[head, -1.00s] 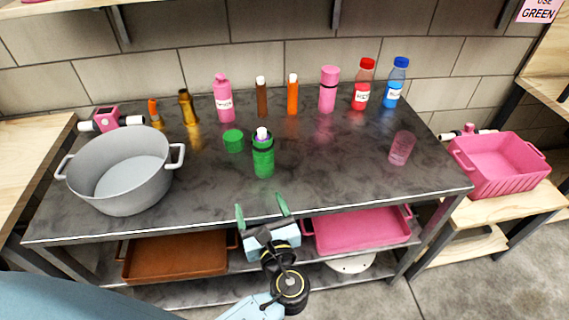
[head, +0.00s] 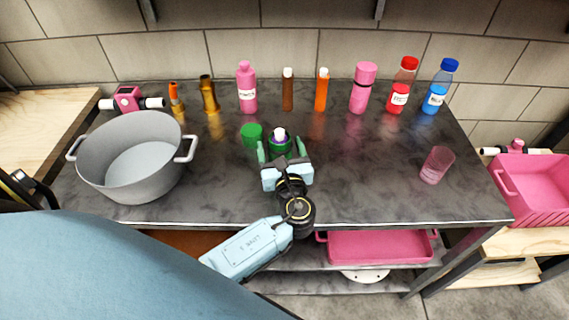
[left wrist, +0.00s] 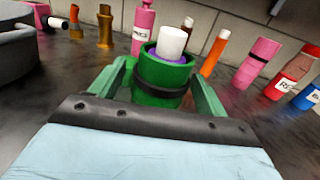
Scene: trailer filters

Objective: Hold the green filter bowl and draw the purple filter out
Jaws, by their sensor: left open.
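The green filter bowl (head: 271,150) stands upright on the dark worktop, partly hidden by my left gripper in the head view. In the left wrist view the bowl (left wrist: 160,78) has a dark band around it. The purple filter (head: 279,136) sits in its open top; a purple ring and a white cap (left wrist: 172,42) stick out. My left gripper (head: 281,149) is open, its green fingers on either side of the bowl. I cannot tell whether they touch it. A green lid (head: 252,134) lies left of the bowl. My right gripper is not in view.
A large grey pot (head: 92,155) stands at the left. Several bottles and tubes line the back, including a pink bottle (head: 247,88) and an orange tube (head: 321,92). A pink cup (head: 437,165) stands at the right. The worktop between bowl and cup is clear.

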